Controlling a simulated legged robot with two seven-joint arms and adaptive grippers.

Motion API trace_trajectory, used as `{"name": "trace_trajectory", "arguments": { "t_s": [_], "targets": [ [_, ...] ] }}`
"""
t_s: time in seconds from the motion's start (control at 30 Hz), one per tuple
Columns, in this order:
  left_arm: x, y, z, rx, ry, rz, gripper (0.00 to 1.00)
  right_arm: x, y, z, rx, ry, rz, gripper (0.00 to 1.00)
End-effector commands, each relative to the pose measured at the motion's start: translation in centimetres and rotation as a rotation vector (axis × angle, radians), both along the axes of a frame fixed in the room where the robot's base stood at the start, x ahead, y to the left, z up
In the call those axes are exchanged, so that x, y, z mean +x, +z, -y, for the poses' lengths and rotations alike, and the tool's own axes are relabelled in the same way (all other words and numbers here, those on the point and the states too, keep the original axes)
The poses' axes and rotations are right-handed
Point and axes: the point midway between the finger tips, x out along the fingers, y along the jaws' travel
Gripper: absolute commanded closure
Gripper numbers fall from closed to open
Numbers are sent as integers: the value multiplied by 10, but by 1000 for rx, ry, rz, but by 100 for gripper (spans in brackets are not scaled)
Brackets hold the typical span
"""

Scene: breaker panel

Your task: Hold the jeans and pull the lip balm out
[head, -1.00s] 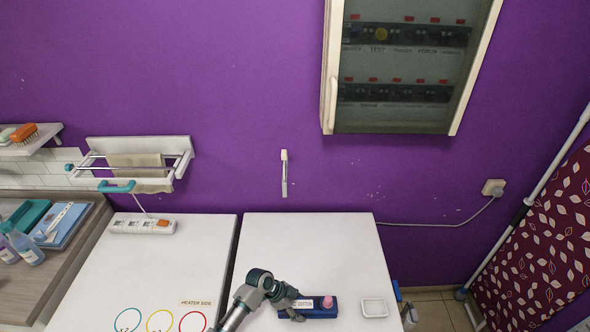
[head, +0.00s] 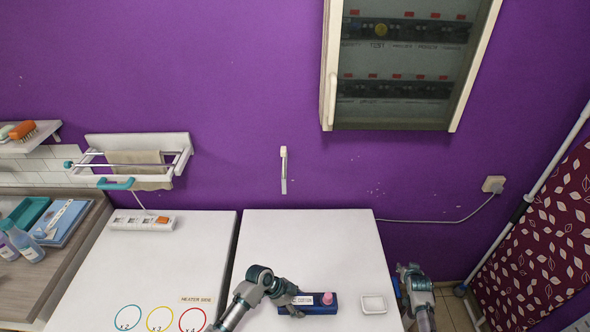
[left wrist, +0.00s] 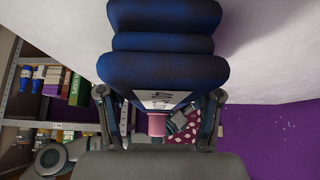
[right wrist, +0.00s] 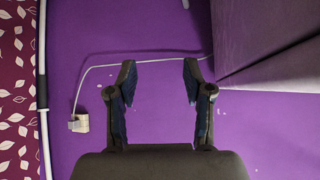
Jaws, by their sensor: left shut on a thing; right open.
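The folded blue jeans (head: 322,308) lie on the white table top, with a white label (head: 302,300) on them. The pink lip balm (head: 328,298) sticks up from the jeans near their right part. My left gripper (head: 292,305) is shut on the left part of the jeans. In the left wrist view the jeans (left wrist: 162,70) fill the space between the fingers (left wrist: 160,115), with the pink lip balm (left wrist: 157,124) below them. My right gripper (head: 410,270) is right of the table; in the right wrist view its fingers (right wrist: 160,80) are open and empty.
A small white dish (head: 374,304) sits on the table right of the jeans. A power strip (head: 143,222) and coloured rings (head: 160,319) are on the left table. A cable (head: 440,222) runs along the wall. The table's middle is clear.

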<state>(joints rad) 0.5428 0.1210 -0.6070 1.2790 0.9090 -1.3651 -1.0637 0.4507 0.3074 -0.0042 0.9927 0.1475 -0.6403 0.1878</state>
Motion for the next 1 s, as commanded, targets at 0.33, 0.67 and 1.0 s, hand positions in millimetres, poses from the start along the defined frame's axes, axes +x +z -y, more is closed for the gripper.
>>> {"name": "trace_trajectory", "arguments": {
  "t_s": [0.33, 0.67, 1.0],
  "targets": [
    [-1, -1, -1, 1, 1, -1, 78, 59, 119, -141, 26, 333, -41, 49],
    [-1, -1, -1, 2, 1, -1, 78, 3, 184, -290, -87, 802, -294, 49],
    [-1, -1, 0, 3, 0, -1, 78, -121, 161, -330, -301, 1192, -729, 49]
  ]
}}
